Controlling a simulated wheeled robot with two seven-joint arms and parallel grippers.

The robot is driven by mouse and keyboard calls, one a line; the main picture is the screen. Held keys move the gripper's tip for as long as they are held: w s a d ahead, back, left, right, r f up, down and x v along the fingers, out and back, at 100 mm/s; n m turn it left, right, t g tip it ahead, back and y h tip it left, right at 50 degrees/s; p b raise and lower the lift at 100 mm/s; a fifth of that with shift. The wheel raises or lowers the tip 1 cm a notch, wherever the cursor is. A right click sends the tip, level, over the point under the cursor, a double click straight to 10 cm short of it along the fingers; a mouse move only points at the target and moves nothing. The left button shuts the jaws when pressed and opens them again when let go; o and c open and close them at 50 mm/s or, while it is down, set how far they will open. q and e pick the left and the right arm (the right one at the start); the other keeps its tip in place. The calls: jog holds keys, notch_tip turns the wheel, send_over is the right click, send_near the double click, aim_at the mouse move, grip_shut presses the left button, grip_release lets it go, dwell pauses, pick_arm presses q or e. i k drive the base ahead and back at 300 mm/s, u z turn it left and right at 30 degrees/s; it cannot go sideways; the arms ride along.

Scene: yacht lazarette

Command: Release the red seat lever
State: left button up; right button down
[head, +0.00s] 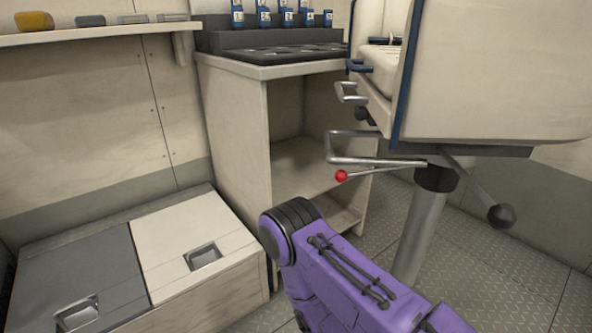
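The red seat lever (342,176) shows as a red ball knob on a thin metal rod under the front left of the seat (490,80). The rod runs right to the top of the metal pedestal (417,235). A bent metal bar (330,150) sits just above the knob. A purple arm link of mine comes in from the bottom right, below and in front of the lever. It is apart from the knob in the picture. Neither gripper shows in this view. Nothing is seen holding the lever.
Another lever with a black knob (501,216) hangs right of the pedestal. An open cabinet (275,130) with blue bottles on top stands behind. A low locker with a white lid (190,240) and a grey lid (75,270) is at left. Open floor (500,280) lies right of the pedestal.

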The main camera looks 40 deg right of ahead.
aim_at(342, 176)
jog(key=u, duration=0.05)
jog(key=k, duration=0.95)
jog(key=z, duration=0.8)
jog(key=i, duration=0.5)
